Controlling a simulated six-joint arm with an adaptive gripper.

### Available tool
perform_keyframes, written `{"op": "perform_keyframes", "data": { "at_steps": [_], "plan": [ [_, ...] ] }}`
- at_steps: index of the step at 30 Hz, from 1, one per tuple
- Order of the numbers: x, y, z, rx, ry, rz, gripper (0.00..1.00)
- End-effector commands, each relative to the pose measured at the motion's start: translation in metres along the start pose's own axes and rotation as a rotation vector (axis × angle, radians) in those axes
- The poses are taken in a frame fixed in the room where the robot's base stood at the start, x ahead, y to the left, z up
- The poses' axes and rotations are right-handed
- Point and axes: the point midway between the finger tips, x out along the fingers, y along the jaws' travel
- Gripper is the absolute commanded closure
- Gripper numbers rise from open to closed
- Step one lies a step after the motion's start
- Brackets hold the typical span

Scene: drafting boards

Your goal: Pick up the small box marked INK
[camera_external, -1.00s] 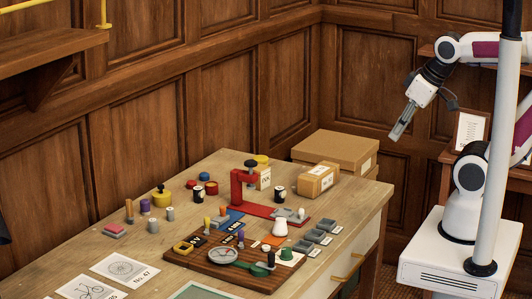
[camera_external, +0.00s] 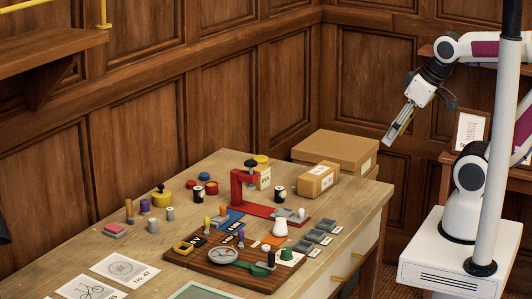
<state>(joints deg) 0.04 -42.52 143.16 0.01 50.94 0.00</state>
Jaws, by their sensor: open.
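The small cream box marked INK (camera_external: 265,179) stands upright on the table, just behind and right of the red press (camera_external: 237,188). The press hides part of its left side. My gripper (camera_external: 389,141) is open and empty. It hangs in the air to the upper right of the box, well apart from it, with its fingers pointing down and left.
A tan carton (camera_external: 317,180) and a dark jar (camera_external: 280,194) stand close to the right of the INK box. A larger cardboard box (camera_external: 335,149) sits behind. A wooden board (camera_external: 205,258) with stamps and tools fills the front. Bare tabletop (camera_external: 361,198) shows at right.

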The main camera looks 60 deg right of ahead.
Motion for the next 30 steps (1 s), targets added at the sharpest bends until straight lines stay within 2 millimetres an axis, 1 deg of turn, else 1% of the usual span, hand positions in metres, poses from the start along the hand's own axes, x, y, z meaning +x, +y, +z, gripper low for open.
{"op": "perform_keyframes", "data": {
  "at_steps": [5,11,21,30],
  "plan": [
    [0.009,0.001,-0.016,0.005,0.019,0.002,0.45],
    [0.028,0.004,-0.049,0.015,0.062,0.007,0.45],
    [0.070,0.013,-0.111,0.035,0.156,0.019,0.45],
    [0.111,0.023,-0.158,0.052,0.239,0.030,0.45]
  ]
}}
